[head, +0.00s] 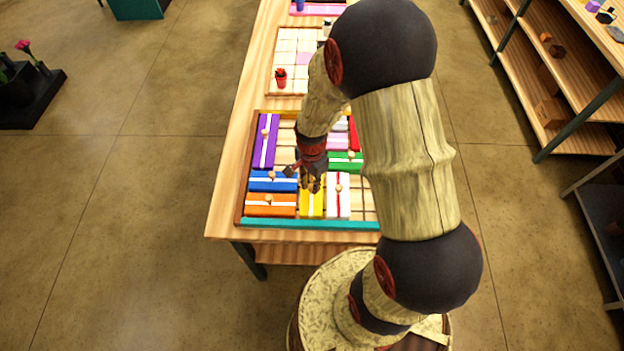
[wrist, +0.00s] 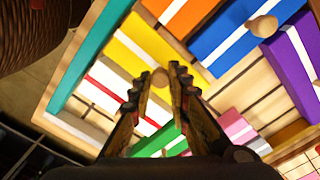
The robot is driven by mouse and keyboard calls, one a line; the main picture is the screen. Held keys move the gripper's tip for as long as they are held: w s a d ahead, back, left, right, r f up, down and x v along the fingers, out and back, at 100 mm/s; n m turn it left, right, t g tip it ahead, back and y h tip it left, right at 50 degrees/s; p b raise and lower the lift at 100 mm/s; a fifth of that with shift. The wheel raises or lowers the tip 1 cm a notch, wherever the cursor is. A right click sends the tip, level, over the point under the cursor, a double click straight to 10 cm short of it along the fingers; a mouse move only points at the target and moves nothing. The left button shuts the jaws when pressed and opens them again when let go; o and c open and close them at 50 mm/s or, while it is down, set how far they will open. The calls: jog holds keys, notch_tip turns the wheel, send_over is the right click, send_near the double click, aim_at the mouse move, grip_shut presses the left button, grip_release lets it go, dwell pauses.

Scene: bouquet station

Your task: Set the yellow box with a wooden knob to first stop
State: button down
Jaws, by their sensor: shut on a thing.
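The yellow box (head: 311,203) with a white stripe lies in the wooden tray near its front edge, between the orange box and a white box. It also shows in the wrist view (wrist: 135,42). Its round wooden knob (wrist: 160,77) is between the tips of my gripper (wrist: 158,82). My gripper (head: 308,183) is shut on that knob from above, in the head view partly hiding the back end of the yellow box.
Close around it are the orange box (head: 270,205), blue box (head: 272,181), white box with a red stripe (head: 338,196) and green box (head: 346,161). A purple box (head: 265,141) is farther back. A teal bar (head: 300,224) runs along the tray's front. Bare slats show behind the blue box.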

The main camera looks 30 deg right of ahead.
jog(key=shift+s, duration=0.15)
jog(key=c, duration=1.7)
grip_release()
jog(key=shift+a, duration=0.1)
jog(key=shift+o, duration=0.2)
jog(key=shift+r, duration=0.1)
notch_tip(320, 180, up, 12)
